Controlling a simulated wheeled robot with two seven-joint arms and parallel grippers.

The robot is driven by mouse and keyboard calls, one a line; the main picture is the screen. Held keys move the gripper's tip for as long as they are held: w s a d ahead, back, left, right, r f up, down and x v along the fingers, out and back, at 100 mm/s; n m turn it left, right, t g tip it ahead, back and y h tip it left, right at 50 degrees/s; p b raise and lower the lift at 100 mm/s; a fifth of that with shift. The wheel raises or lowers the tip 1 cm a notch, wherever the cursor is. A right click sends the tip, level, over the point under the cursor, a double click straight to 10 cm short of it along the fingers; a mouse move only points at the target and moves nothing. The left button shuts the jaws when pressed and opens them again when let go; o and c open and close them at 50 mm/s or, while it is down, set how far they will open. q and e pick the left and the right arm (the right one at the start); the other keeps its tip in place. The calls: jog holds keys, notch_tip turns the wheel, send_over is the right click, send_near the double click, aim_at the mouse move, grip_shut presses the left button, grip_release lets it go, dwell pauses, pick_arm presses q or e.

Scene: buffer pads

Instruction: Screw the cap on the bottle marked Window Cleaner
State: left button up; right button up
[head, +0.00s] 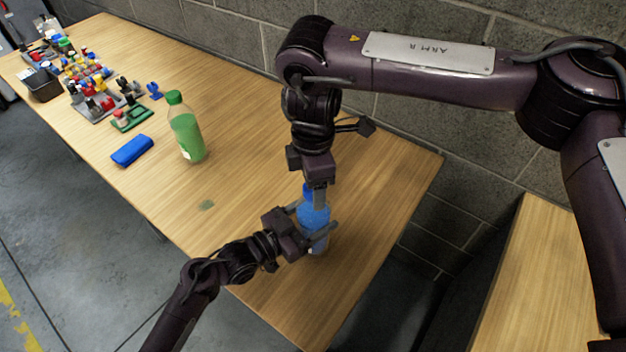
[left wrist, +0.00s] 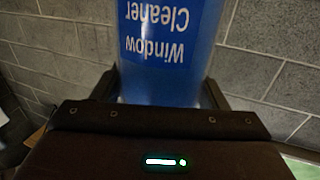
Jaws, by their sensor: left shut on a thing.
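The bottle marked Window Cleaner (head: 314,216) is blue and stands near the right end of the wooden table. Its label (left wrist: 158,45) reads upside down in the left wrist view. My left gripper (head: 318,222) is shut around the bottle's body, a finger on each side. My right gripper (head: 318,200) points straight down at the bottle's top from above. A blue piece that looks like the cap (head: 308,189) shows beside the right gripper's finger. The finger partly hides the cap and bottle neck, so I cannot tell whether the cap is gripped or seated.
A green bottle with a green cap (head: 186,128) and a blue case (head: 132,150) stand further left on the table (head: 240,150). Several small coloured parts and a dark bin (head: 43,85) are at the far left. A block wall (head: 400,130) runs behind the table.

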aim_at(299, 226)
jog(key=shift+r, duration=0.1)
notch_tip(299, 226, up, 12)
dwell(0.5)
pick_arm(q)
jog(key=o, duration=2)
jog(key=shift+s+a+f, duration=0.1)
jog(key=shift+s+a, duration=0.2)
jog(key=shift+a, duration=0.1)
jog(key=b+v, duration=0.1)
jog(key=v, duration=0.6)
jog(key=shift+d+b, duration=0.1)
jog(key=shift+b, duration=0.25)
pick_arm(e)
jog(key=shift+f, duration=0.9)
